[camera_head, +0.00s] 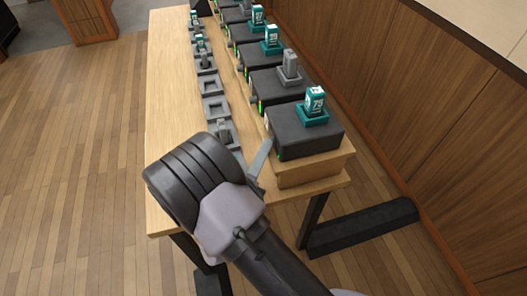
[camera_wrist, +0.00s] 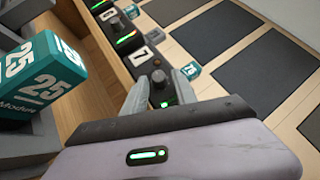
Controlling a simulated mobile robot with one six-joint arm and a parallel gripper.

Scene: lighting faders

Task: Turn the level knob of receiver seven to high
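In the wrist view a small dark round knob (camera_wrist: 158,77) sits on a black receiver front, beside a white plate marked 7 (camera_wrist: 142,57). A green light (camera_wrist: 168,103) glows by the knob. The fingers of my gripper (camera_wrist: 161,84) stand apart, one on each side of this knob, with small gaps seeming to show. I cannot read which way the knob points. In the head view the nearest black receiver (camera_head: 305,140) stands at the end of the raised wooden shelf; its front is mostly hidden. One grey finger of my gripper (camera_head: 260,159) shows beside it.
Several more receivers run up the shelf, some bearing teal or grey blocks, such as the teal block (camera_head: 315,98) on the nearest. Grey square holders (camera_head: 213,106) line the wooden table (camera_head: 172,120). In the wrist view a teal block marked 25 (camera_wrist: 45,82) stands close at left.

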